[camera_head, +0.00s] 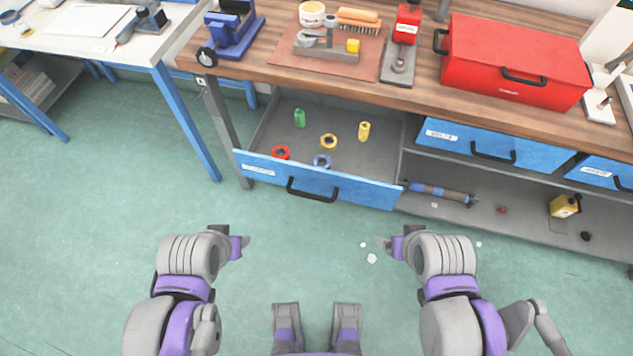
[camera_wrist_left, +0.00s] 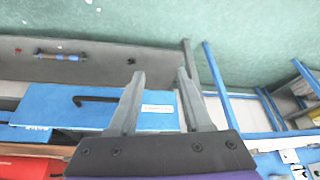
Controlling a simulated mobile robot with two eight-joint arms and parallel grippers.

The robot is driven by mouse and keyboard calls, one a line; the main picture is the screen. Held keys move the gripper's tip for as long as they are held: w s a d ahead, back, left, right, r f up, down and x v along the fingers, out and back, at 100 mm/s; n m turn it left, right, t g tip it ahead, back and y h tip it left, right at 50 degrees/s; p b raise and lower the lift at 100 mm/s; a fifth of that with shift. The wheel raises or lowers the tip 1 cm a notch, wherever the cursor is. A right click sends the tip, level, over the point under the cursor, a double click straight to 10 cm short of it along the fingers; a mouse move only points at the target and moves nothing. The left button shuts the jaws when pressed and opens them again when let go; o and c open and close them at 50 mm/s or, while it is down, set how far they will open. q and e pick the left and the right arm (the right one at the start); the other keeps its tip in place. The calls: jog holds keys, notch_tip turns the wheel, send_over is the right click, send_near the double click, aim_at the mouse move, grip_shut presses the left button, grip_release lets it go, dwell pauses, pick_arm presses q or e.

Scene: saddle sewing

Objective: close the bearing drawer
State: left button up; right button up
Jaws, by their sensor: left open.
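The open drawer has a blue front (camera_head: 350,190) with a black handle (camera_head: 312,190) and a white label whose text is too small to read. It is pulled out from under the workbench at its left end. A red ring, a yellow ring, a blue ring, a green bottle and a yellow bottle are inside. My left gripper (camera_head: 246,241) is in front of the drawer, apart from it. In the left wrist view its fingers (camera_wrist_left: 160,92) are spread and empty, with the blue front (camera_wrist_left: 40,100) beyond them. My right gripper (camera_head: 383,243) is also apart from the drawer; its jaws are unclear.
The workbench (camera_head: 420,95) carries a red toolbox (camera_head: 515,60), a blue vise (camera_head: 232,35) and other tools. Closed blue drawers (camera_head: 495,145) are to the right, above a lower shelf (camera_head: 480,218). Another table (camera_head: 95,45) is at upper left. The green floor in front is mostly clear.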

aim_at(313, 188)
pick_arm(q)
jog(key=shift+d, duration=0.1)
jog(key=shift+c, duration=1.2)
jog(key=shift+w+d+r+m, duration=0.15)
jog(key=shift+w+m, duration=0.15)
jog(key=shift+m, duration=0.2)
jog(key=shift+c, duration=1.1)
jog(key=w+d+m+h, duration=0.1)
jog(key=m, duration=0.1)
jog(key=w+d+r+m+h, duration=0.1)
jog(key=w+d+m, duration=0.1)
jog(key=m, duration=0.1)
jog(key=w+d+m+p, duration=0.1)
jog(key=w+m, duration=0.1)
jog(key=m, duration=0.1)
jog(key=shift+w+d+r+h, duration=0.15)
jog(key=shift+w+r+h, duration=0.1)
jog(key=shift+h, duration=0.15)
grip_shut()
jog(key=w+d+m+h+p, duration=0.1)
jog(key=w+d+m+h, duration=0.2)
jog(key=w+d+m, duration=0.55)
jog(key=f, duration=0.2)
jog(key=w+f+m+b, duration=0.1)
jog(key=f, duration=0.1)
jog(key=f+m+b, duration=0.1)
jog(key=f, duration=0.2)
jog(key=shift+w+d+g, duration=0.2)
jog(key=shift+d+g, duration=0.1)
jog(key=shift+d, duration=0.1)
